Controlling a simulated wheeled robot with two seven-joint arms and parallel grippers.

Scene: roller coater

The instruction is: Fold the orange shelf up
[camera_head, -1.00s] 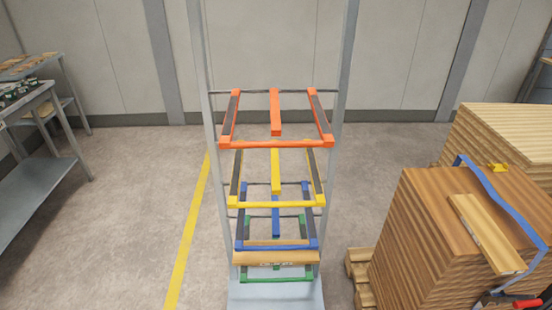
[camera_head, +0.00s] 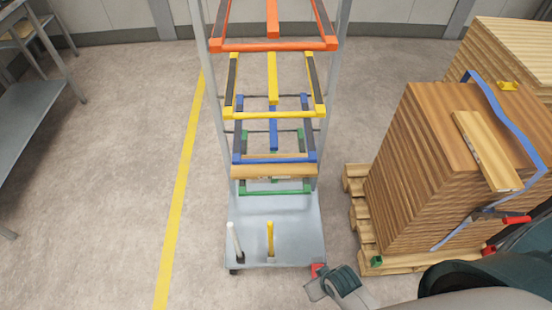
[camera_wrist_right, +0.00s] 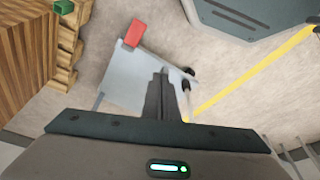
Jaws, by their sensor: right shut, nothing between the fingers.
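The orange shelf (camera_head: 275,45) is the top shelf of a tall grey rack in the head view. It is an open frame that sticks out flat toward me, and its rear is cut off by the top edge. My right gripper (camera_wrist_right: 160,95) shows in the right wrist view, its fingers together and empty, above the rack's grey base plate. Part of my right arm shows at the lower right of the head view, well away from the orange shelf. My left gripper is not in view.
Below are yellow (camera_head: 275,115), blue (camera_head: 270,160) and green (camera_head: 270,192) shelves, with a wooden piece (camera_head: 275,171) between blue and green. Two short posts stand on the base plate (camera_head: 290,225).

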